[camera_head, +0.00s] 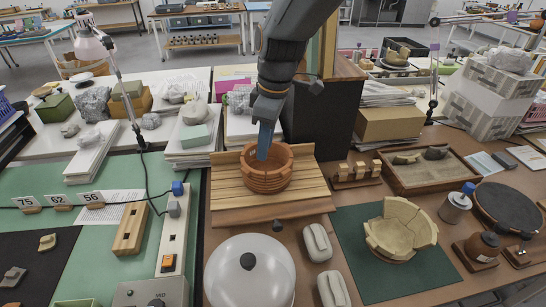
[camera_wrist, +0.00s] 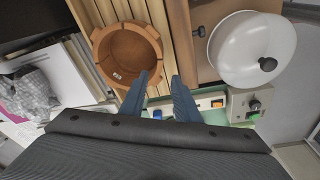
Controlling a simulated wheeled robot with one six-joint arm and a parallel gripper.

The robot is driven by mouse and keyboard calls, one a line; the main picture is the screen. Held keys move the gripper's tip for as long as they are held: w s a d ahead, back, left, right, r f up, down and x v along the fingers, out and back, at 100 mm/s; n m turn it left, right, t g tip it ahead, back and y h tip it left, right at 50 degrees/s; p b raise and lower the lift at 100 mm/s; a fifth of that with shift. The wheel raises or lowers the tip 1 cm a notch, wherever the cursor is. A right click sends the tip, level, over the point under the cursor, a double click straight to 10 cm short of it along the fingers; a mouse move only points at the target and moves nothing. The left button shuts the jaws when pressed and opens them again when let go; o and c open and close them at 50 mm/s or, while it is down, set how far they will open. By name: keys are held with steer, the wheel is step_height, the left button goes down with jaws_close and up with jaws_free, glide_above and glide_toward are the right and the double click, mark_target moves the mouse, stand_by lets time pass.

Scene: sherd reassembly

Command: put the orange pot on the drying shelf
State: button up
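The orange pot (camera_head: 267,180) is a ribbed, round, open vessel with a notched rim. It stands upright on a slatted wooden rack (camera_head: 310,192), which looks like the drying shelf. My gripper (camera_head: 263,152) points down at the pot, its blue fingers overlapping the pot's opening in the head view. In the wrist view the fingers (camera_wrist: 160,78) are apart, one over the inside of the pot (camera_wrist: 127,55) and the other just outside its rim. I see no clear contact with the wall. The slats also show in the wrist view (camera_wrist: 178,30).
A white dome with a black knob (camera_head: 250,275) stands in front of the rack. A pale broken bowl (camera_head: 400,229) is on a green mat to the right. Small wooden blocks (camera_head: 357,172) and a sand tray (camera_head: 430,175) lie right of the rack. A dark panel stands behind.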

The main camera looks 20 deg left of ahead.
steer(key=shift+r, duration=0.15)
steer(key=w+d+f+m, duration=0.2)
steer(key=d+m, duration=0.6)
steer(key=d, duration=1.3)
steer(key=s+d+f+m+h, duration=0.1)
steer(key=s+d+m, duration=0.4)
steer(key=d, duration=0.4)
steer(key=s+d+f+m, duration=0.1)
steer(key=s+d+m, duration=0.5)
steer(key=d, duration=0.4)
steer(key=shift+d+f+t+h, duration=0.2)
steer(key=shift+f+t+h, duration=0.05)
steer(key=shift+t+h, duration=0.15)
